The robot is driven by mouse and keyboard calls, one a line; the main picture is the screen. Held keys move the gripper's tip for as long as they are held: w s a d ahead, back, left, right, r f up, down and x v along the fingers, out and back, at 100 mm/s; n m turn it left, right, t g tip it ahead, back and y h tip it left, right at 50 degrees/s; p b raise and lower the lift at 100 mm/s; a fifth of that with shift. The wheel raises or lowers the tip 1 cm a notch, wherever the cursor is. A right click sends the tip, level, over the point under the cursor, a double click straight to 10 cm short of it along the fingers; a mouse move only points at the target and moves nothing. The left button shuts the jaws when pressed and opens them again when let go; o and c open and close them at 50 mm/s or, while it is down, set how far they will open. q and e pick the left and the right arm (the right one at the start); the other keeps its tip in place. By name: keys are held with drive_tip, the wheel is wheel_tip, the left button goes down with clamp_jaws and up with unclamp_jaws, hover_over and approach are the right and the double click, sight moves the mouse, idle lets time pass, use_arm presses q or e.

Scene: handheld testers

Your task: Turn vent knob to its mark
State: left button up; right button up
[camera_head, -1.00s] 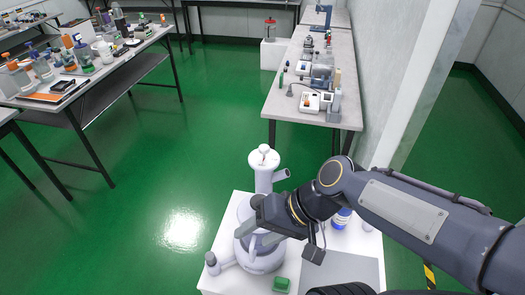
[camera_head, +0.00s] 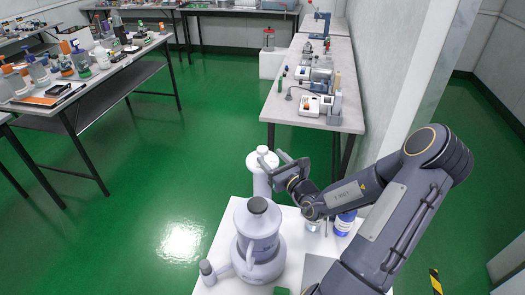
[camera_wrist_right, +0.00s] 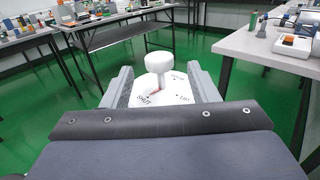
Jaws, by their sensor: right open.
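The vent knob (camera_head: 263,151) is white with a rounded cap and stands on top of a pale upright cylinder (camera_head: 261,184). In the right wrist view the knob (camera_wrist_right: 159,64) sits over a white dial plate (camera_wrist_right: 178,92) with small printed labels; one reads SHUT. A short red line shows at the knob's foot, near the SHUT label. My right gripper (camera_head: 279,166) is open at the cylinder's top. In the right wrist view its fingers stand apart on the left and right of the knob, which looks untouched. My left gripper is out of view.
A blue-labelled bottle (camera_head: 344,223) stands to the right. Benches with instruments line the left and back right; green floor lies between.

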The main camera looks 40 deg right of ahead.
sight(266, 152)
drive_tip(key=w, duration=0.6)
drive_tip(key=shift+d, duration=0.3)
drive_tip(key=c, duration=0.9)
drive_tip(key=shift+c, duration=0.2)
